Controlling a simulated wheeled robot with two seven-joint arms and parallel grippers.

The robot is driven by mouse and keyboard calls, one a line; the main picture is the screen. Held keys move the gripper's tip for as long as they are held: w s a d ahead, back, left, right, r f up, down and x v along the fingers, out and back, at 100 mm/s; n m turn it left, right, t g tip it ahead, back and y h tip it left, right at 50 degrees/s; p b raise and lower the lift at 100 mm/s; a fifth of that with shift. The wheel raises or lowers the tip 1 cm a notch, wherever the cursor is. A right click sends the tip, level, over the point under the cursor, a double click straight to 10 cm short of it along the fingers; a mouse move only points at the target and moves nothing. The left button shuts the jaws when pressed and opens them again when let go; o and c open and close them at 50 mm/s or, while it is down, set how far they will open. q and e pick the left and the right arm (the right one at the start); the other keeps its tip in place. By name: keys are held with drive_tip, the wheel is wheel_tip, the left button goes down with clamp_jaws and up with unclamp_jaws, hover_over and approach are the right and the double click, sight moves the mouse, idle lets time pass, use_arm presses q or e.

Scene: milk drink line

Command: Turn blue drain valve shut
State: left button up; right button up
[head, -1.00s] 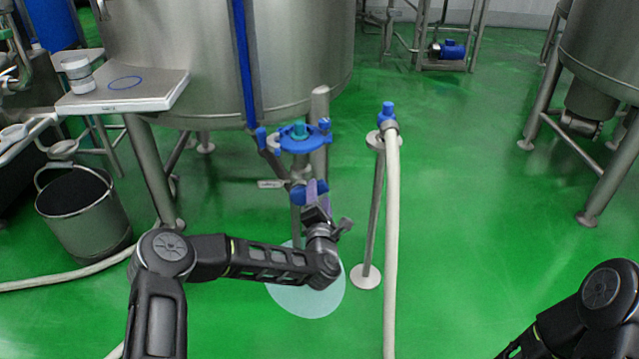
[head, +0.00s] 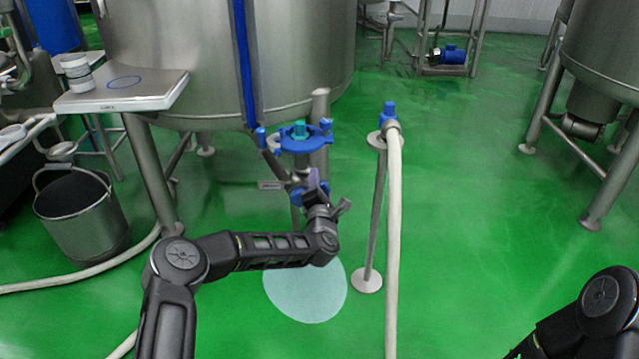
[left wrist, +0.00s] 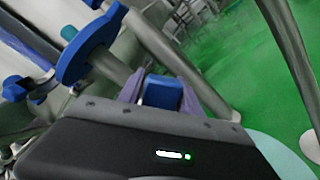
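The blue drain valve (head: 298,196) sits on the pipework below the big steel tank. My left gripper (head: 314,180) is at this valve, reaching up to it from below right. In the left wrist view, a blue block-like handle part (left wrist: 162,92) lies between my left gripper's two purple fingers (left wrist: 163,95). Little or no gap shows on either side, and I cannot tell whether the fingers press on it. The gripper and arm hide part of the valve in the head view. My right gripper is out of view; only my right arm shows at the lower right.
A blue ring-shaped fitting (head: 298,142) is just above the valve. A stand (head: 376,215) with a pale hose (head: 393,240) rises close to the right. A steel bucket (head: 85,220) stands at the left. Green floor (head: 470,220) is open to the right.

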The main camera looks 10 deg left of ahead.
use_arm(q)
clamp_jaws()
idle(1.0)
